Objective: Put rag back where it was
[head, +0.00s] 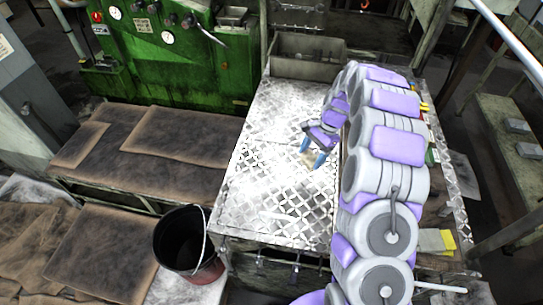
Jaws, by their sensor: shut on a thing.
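The picture is too small to tell whether the rag touches the plate. My arm hides part of the right side of the table.
A dark bucket (189,245) stands left of the table's front corner. A grey metal bin (307,55) sits at the table's back edge. Beige and yellow pieces (436,241) lie at the right front. A green machine (190,45) stands at the back left. The plate's left part is clear.

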